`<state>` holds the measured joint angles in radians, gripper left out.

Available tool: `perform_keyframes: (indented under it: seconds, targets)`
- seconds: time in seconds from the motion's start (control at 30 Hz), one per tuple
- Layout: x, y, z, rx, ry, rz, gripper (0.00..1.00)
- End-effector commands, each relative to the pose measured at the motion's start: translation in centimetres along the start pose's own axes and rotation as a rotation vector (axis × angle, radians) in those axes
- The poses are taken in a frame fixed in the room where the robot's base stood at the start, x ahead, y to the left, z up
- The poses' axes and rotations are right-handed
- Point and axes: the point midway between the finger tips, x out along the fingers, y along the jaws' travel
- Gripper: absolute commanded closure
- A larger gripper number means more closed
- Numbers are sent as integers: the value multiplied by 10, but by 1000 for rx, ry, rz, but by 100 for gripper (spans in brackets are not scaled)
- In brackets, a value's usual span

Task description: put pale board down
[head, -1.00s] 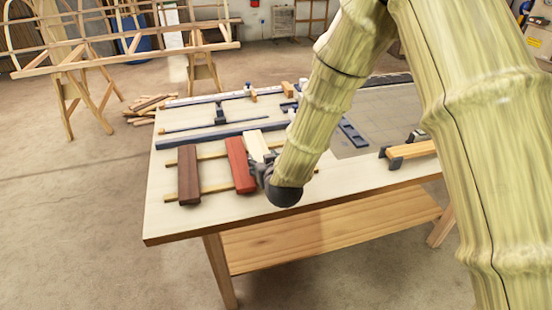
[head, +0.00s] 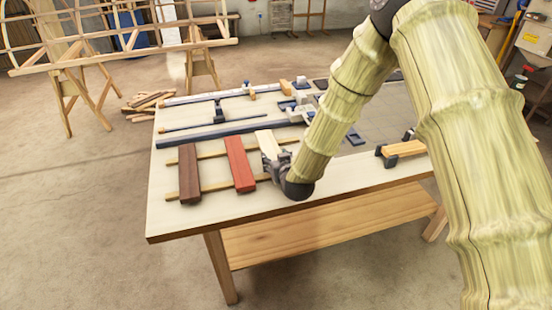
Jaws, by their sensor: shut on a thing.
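The pale board (head: 266,139) is a short cream-coloured plank just right of the red board (head: 240,164) on the workbench. Its far end shows; its near end is hidden by my gripper (head: 274,162). My gripper is shut on the pale board, at the near half of it. The board lies over or just above two thin wooden strips (head: 216,185) that run crosswise under the boards; I cannot tell whether it touches them. The dark brown board (head: 189,173) rests across the same strips, farther left.
Long metal bars and clamps (head: 222,134) lie behind the boards. A light wooden block in a dark holder (head: 405,149) sits at the right. The bench's front edge (head: 230,222) is clear. A sawhorse with a lath frame (head: 75,85) stands behind on the left.

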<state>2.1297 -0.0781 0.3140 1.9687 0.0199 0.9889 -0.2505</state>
Motion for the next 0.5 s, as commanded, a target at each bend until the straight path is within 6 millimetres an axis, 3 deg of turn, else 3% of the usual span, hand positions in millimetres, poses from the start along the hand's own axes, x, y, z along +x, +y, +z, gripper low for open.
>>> perform_keyframes:
  seconds: [0.4,0.43,0.5]
  targets:
    - [2,0,4,0,1,0,74]
    - [2,0,3,0,0,0,42]
    - [1,0,3,0,0,0,29]
